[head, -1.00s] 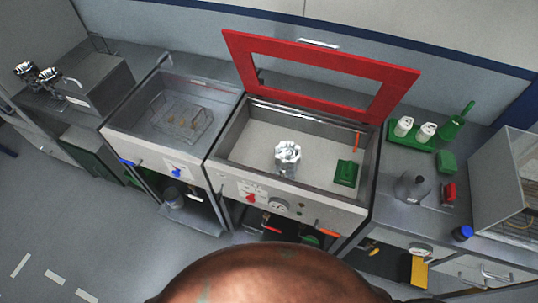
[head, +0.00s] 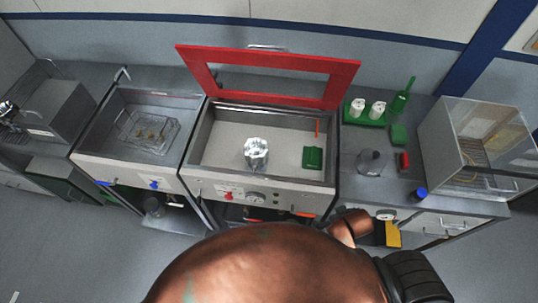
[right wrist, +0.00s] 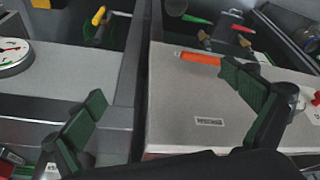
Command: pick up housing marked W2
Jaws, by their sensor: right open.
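A shiny metal housing (head: 256,153) stands in the middle of the open basin (head: 215,158) in the head view. Its marking is too small to read. Another shiny metal part (head: 8,108) is cut off at the far left edge. My right gripper (right wrist: 165,100) shows in the right wrist view, its two green-padded fingers spread wide with nothing between them. It is in front of grey cabinet fronts, and no housing shows in that view. My copper-coloured arm fills the bottom of the head view. My left gripper is not in view.
The basin's red-framed lid (head: 270,62) stands raised behind it. A green block (head: 312,158) lies in the basin. A second basin (head: 110,120) with a wire basket is to the left. A flask (head: 371,163), green rack (head: 365,118) and clear-sided box (head: 475,145) stand on the right bench.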

